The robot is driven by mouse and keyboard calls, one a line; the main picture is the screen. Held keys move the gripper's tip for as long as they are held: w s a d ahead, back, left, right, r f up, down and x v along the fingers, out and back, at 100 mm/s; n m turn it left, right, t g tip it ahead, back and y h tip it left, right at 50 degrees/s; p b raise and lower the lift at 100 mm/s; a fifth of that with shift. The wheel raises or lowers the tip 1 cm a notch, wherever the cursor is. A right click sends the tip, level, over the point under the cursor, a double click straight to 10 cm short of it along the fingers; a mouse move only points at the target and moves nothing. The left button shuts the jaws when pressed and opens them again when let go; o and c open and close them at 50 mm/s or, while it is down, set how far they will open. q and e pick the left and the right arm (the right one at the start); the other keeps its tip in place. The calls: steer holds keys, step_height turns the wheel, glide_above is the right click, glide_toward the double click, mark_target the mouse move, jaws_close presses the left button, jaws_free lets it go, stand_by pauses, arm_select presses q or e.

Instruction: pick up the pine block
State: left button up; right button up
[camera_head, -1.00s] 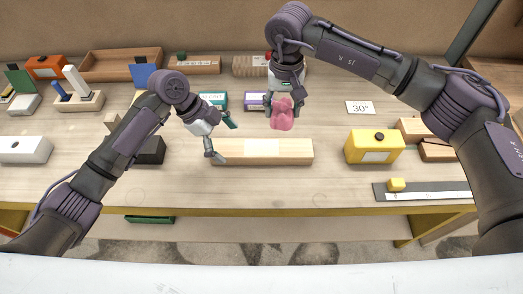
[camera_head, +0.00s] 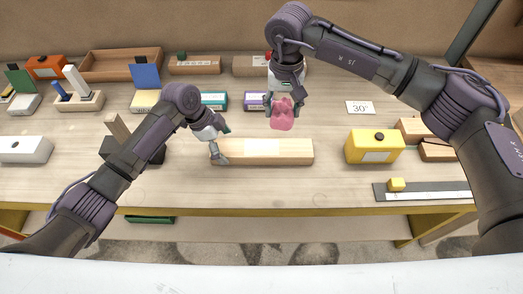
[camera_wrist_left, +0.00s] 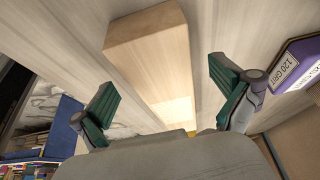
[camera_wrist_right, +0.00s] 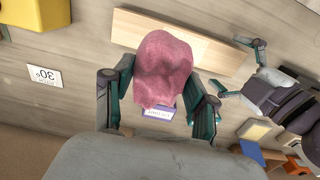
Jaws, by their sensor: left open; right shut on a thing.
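The pine block (camera_head: 285,152) is a long pale wooden bar lying flat near the front of the bench, with a lighter patch on top. My left gripper (camera_head: 220,144) is at the block's left end. In the left wrist view the open fingers (camera_wrist_left: 172,100) stand on either side of the block (camera_wrist_left: 152,55), apart from it. My right gripper (camera_head: 282,104) is shut on a crumpled pink cloth (camera_head: 282,115), held behind the block. In the right wrist view the cloth (camera_wrist_right: 163,68) hangs between the fingers and covers part of the block (camera_wrist_right: 222,55).
A yellow box (camera_head: 374,147) stands right of the block. A purple box (camera_head: 254,101) and a teal box (camera_head: 213,100) are behind it. A dark holder (camera_head: 150,150) is left, partly behind my left arm. A ruler with a yellow slider (camera_head: 425,191) lies front right.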

arm_select(q)
steer(key=shift+x, duration=1.45)
steer(key=shift+d+r, duration=0.1)
steer(key=shift+r, duration=0.05)
steer(key=c, duration=1.8)
step_height(320, 180, up, 10)
steer(key=shift+c, duration=0.2)
steer(key=shift+f, duration=4.45)
steer(key=shift+f, duration=0.5)
steer(key=o, duration=1.7)
